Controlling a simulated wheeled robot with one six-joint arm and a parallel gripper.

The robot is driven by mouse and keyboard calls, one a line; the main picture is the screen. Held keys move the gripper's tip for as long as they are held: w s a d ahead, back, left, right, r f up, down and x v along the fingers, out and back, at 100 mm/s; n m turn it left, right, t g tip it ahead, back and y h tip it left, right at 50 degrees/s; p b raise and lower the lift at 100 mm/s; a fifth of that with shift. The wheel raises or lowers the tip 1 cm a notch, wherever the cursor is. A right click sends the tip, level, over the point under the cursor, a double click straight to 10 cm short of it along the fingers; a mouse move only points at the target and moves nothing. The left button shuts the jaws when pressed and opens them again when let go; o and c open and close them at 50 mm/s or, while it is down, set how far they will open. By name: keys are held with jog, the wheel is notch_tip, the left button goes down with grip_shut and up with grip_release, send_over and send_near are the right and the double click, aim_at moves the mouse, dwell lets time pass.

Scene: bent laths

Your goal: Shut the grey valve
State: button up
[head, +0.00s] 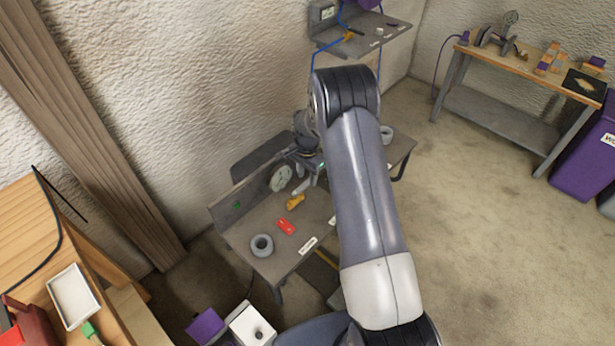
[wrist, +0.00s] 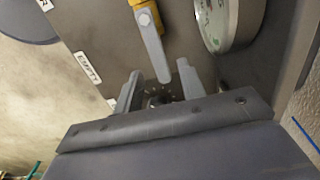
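The grey valve's long flat grey lever (wrist: 153,48) hangs from a round pivot beside a yellow part (wrist: 136,3) at the top of the wrist view. In the head view the pale lever (head: 301,187) shows small beside the yellow part (head: 295,202). My gripper (wrist: 158,88) is open, with one finger on each side of the lever's free end. A gap shows on both sides, and I cannot tell how deep the lever end lies between the fingers.
A round gauge (wrist: 226,22) stands close to the right of the lever; it also shows in the head view (head: 281,178). A wooden table (head: 530,62) stands far right.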

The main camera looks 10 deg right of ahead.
jog(key=shift+f, duration=0.95)
grip_shut()
